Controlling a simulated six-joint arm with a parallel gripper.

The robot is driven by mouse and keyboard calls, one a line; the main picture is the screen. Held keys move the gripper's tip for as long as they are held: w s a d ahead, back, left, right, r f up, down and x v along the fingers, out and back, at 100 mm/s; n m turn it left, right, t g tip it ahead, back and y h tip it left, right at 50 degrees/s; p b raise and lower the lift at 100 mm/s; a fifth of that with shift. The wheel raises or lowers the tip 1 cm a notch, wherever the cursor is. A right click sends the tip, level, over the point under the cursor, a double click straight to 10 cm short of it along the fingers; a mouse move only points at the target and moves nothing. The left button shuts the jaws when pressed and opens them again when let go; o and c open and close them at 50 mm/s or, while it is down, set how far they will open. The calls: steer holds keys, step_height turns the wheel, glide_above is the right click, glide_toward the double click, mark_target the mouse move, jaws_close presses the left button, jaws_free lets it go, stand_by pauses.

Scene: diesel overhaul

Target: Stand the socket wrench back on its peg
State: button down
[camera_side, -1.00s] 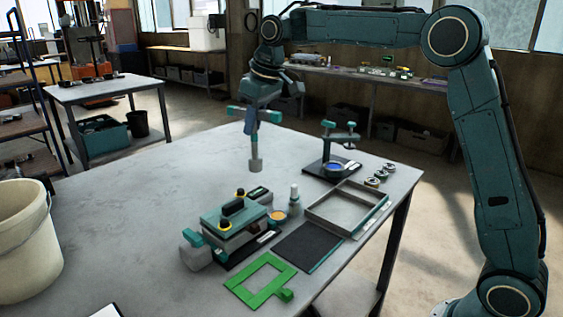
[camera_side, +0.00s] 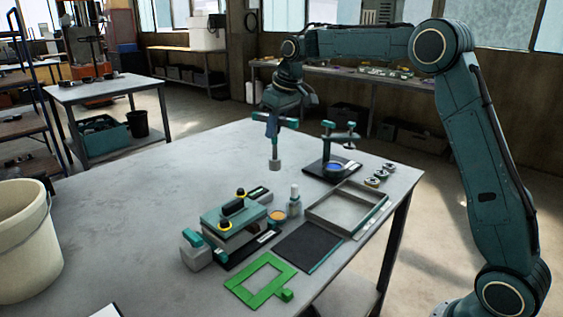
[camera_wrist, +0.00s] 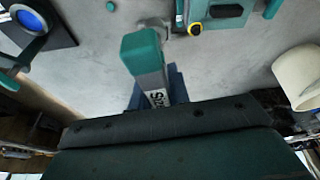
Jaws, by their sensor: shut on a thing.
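The socket wrench (camera_side: 275,148) hangs upright in the side view, with a teal cross handle, a grey shaft and a grey socket at its lower end. My gripper (camera_side: 272,127) is shut on its handle from above. The socket looks held above the bench. In the wrist view, the handle's teal end and grey lettered side (camera_wrist: 147,60) stick out from my gripper (camera_wrist: 160,90), and part of the shaft shows behind. I cannot pick out the peg for certain; a small black base with a white label (camera_side: 258,193) lies beside the teal-topped fixture.
The teal-topped fixture (camera_side: 235,217) and a small white bottle (camera_side: 294,201) stand in front. A stand with a blue ring (camera_side: 333,168) is to the right, near a grey tray (camera_side: 322,212). A green frame (camera_side: 262,280) lies in front.

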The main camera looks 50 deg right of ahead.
steer(key=d+f+m, duration=0.1)
steer(key=d+f, duration=0.3)
steer(key=d, duration=0.7)
steer(key=shift+w+f+m+h, duration=0.3)
steer(key=shift+f+m, duration=0.1)
steer(key=shift+f, duration=0.1)
step_height(320, 180, down, 7)
steer(key=shift+f, duration=0.2)
steer(key=shift+a+f, duration=0.1)
steer(key=shift+f, duration=0.2)
stand_by(0.5)
steer(key=shift+f, duration=0.95)
steer(key=c, duration=0.7)
jaws_free()
